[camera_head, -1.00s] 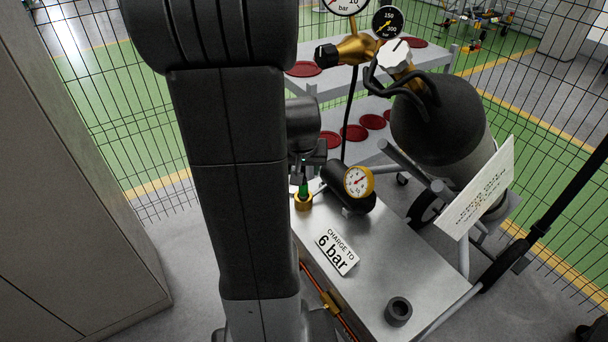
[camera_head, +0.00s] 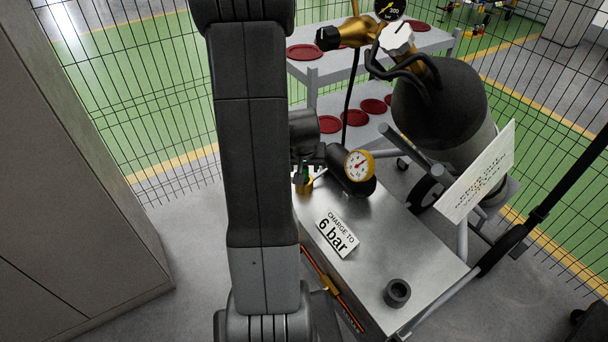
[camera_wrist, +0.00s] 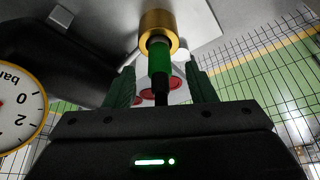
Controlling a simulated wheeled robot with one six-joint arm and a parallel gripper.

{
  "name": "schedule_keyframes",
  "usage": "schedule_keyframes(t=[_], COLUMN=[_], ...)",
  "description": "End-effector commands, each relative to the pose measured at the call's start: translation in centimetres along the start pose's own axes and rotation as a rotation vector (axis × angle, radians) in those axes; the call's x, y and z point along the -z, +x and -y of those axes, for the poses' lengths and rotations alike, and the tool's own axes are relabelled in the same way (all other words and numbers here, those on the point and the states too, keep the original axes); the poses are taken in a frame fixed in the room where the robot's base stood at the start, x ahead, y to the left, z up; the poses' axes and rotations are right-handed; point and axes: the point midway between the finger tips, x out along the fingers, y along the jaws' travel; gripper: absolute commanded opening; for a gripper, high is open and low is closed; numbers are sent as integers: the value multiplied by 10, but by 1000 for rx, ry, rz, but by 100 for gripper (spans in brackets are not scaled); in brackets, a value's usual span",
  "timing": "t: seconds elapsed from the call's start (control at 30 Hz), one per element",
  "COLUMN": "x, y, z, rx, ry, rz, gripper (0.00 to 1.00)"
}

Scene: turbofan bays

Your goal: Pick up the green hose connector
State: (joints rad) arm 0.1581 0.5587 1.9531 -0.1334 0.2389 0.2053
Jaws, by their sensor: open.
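The green hose connector (camera_wrist: 160,68) stands in a brass fitting (camera_wrist: 157,32) on the bench, with a black stem or hose at its other end. In the head view the connector (camera_head: 301,174) is small and partly hidden by my gripper (camera_head: 308,156); the brass fitting (camera_head: 304,186) shows below it. In the wrist view my gripper (camera_wrist: 161,88) is open. One dark green finger is on each side of the connector, with visible gaps. How deep the connector sits between the fingers is hard to tell.
A dark cylinder with a yellow-rimmed gauge (camera_head: 358,165) lies close to the right of the connector. A "CHARGE TO 6 bar" sign (camera_head: 336,235) and a black ring (camera_head: 397,292) are on the metal bench (camera_head: 385,245). A wire fence (camera_head: 110,95) stands behind.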

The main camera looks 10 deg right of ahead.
Motion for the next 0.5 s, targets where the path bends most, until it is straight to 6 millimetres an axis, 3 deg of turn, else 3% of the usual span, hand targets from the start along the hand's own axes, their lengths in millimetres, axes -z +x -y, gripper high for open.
schedule_keyframes(t=[0.3,0.5], x=[0,0], y=[36,42], z=[0,0], rx=[0,1], ry=[0,0], rz=[4,2], gripper=[50,50])
